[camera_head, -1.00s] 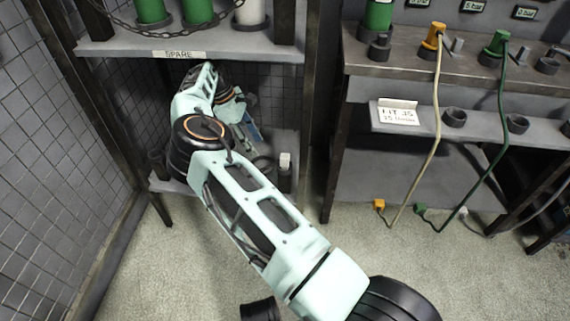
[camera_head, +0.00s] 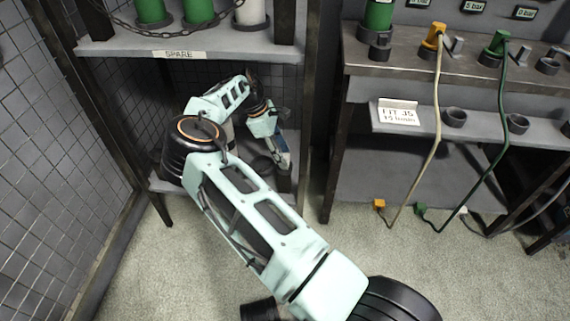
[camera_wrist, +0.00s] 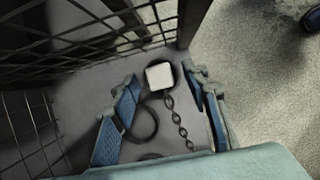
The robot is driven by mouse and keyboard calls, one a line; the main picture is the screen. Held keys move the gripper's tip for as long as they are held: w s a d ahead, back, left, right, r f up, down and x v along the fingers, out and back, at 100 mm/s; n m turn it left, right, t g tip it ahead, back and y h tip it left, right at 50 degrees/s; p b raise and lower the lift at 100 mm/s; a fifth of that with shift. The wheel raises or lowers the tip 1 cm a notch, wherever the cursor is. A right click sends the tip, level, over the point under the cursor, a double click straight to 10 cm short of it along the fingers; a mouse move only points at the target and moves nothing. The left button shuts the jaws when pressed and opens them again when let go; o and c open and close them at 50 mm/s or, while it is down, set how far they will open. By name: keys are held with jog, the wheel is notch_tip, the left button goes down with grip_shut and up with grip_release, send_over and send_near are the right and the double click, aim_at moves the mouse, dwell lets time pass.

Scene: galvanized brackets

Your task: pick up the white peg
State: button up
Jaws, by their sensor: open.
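The white peg (camera_wrist: 159,75) shows its squarish white top in the wrist view, in what looks like a dark round holder on the lower grey shelf (camera_wrist: 85,90). My gripper (camera_wrist: 162,80) is open, with its blue fingers on either side of the peg in that view. Whether the fingertips are down at the peg's height or still above it, I cannot tell. In the head view, my gripper (camera_head: 282,158) is over the right end of the lower shelf and hides the peg.
A dark chain (camera_wrist: 175,118) runs from beside the peg toward my gripper, and a dark ring (camera_wrist: 142,124) lies at its left. Wire mesh (camera_wrist: 70,40) stands behind and left. A shelf labelled SPARE (camera_head: 180,54) is above. The workbench (camera_head: 440,75) stands to the right.

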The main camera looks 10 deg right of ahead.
jog(key=shift+d+f, duration=0.15)
jog(key=shift+f, duration=0.3)
grip_shut()
jog(key=shift+r, duration=0.4)
